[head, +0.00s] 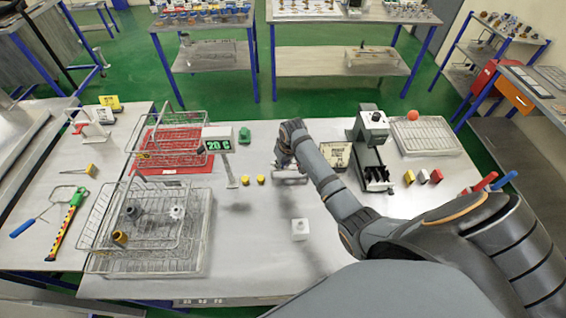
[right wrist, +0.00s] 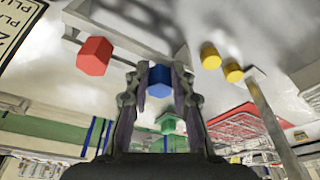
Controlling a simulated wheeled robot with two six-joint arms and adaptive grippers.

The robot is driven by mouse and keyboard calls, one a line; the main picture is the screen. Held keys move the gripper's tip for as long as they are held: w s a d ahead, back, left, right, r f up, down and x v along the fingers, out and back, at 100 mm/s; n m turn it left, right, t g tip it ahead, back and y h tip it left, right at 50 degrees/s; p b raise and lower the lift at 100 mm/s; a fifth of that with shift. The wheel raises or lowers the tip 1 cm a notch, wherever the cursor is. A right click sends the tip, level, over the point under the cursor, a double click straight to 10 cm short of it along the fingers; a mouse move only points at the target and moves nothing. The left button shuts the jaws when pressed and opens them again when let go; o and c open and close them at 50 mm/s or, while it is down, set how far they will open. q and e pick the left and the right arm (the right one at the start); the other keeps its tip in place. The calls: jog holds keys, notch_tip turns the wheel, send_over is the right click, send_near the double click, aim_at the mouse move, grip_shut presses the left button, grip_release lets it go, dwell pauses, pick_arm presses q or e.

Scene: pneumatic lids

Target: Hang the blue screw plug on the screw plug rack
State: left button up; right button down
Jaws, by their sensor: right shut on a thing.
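My right gripper (head: 284,163) is over the middle of the table in the head view. In the right wrist view its two fingers (right wrist: 159,88) are shut on the blue screw plug (right wrist: 158,80), a small six-sided plug. The gripper hides the plug in the head view. What looks like the screw plug rack is a light grey metal piece (right wrist: 120,35) just past the fingertips; part of it shows below the gripper in the head view (head: 291,181). A red plug (right wrist: 95,56) is at this rack, left of the blue one. I cannot tell whether the blue plug touches the rack. My left gripper is not in view.
Two yellow plugs (head: 253,180) and a green piece (head: 245,132) stand left of the gripper. A sign (head: 337,155) and a grey-green machine (head: 372,150) stand close on the right. Wire baskets (head: 140,240) fill the left. A white block (head: 300,229) stands in front.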

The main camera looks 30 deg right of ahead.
jog(key=c, duration=1.1)
grip_release()
jog(key=shift+o, duration=0.6)
jog(key=o, duration=0.3)
jog(key=w+v, duration=0.1)
jog(key=v, duration=0.5)
jog(key=shift+w+r, duration=0.25)
jog(key=shift+r, duration=0.35)
jog(key=shift+s+a+f, duration=0.1)
